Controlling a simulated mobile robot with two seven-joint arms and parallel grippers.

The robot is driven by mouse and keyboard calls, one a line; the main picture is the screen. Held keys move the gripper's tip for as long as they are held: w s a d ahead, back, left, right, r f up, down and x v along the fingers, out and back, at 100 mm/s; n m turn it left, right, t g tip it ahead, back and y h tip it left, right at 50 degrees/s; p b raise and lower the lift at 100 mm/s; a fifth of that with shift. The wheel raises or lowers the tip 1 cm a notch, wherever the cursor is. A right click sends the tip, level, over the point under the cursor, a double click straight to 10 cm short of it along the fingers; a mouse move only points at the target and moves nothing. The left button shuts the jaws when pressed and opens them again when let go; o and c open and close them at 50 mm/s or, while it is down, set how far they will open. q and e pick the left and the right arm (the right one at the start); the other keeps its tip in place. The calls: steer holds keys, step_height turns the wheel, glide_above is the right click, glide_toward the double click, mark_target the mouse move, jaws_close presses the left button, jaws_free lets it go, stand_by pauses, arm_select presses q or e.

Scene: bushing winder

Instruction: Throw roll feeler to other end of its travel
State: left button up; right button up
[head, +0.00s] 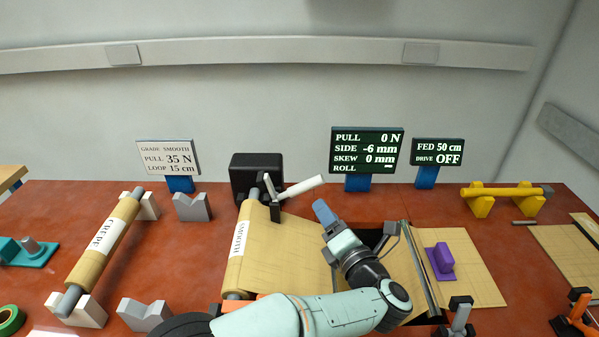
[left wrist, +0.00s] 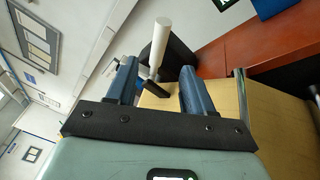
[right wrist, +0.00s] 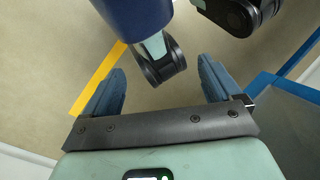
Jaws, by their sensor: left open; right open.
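A lever with a white handle (head: 300,187) on a dark bracket (head: 272,200) stands at the back end of the SMOOTH roll (head: 240,246); I take it to be the roll feeler. Its handle points right and slightly up in the head view. My left gripper (head: 324,212) is open, just right of and in front of the handle. In the left wrist view the white handle (left wrist: 157,48) shows ahead, in the gap between the fingers of the left gripper (left wrist: 157,80), and it looks ungripped. My right gripper (right wrist: 160,85) is open and empty, above the floor.
A black box (head: 256,176) stands behind the roll. A dark display (head: 366,151) reads pull 0 N, side -6 mm, skew 0 mm; another (head: 437,151) reads drive OFF. A CREPE roll (head: 104,243) lies left. A purple block (head: 440,259) sits right of my left arm.

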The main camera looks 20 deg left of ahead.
arm_select(q)
steer(key=p+x, duration=0.2)
steer(key=x, duration=1.1)
jaws_close()
